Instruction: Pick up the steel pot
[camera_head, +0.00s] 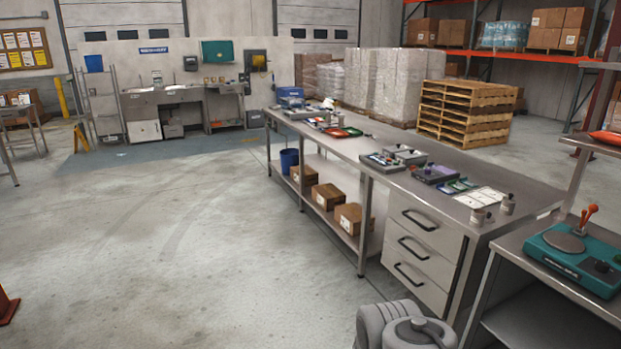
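I cannot make out a steel pot for certain in this view. A teal scale (590,277) with a round grey plate (564,242) sits on the steel table (518,243) at the right. Grey rounded links of my own arm show at the bottom edge. My gripper is not in view.
Purple and grey devices (434,173) and trays lie along the workbench. Its lower shelf holds cardboard boxes (327,196) and a blue bucket (289,161). Wooden pallets (465,113) stand behind it. The concrete floor at left is clear, with an orange object (6,306) at the edge.

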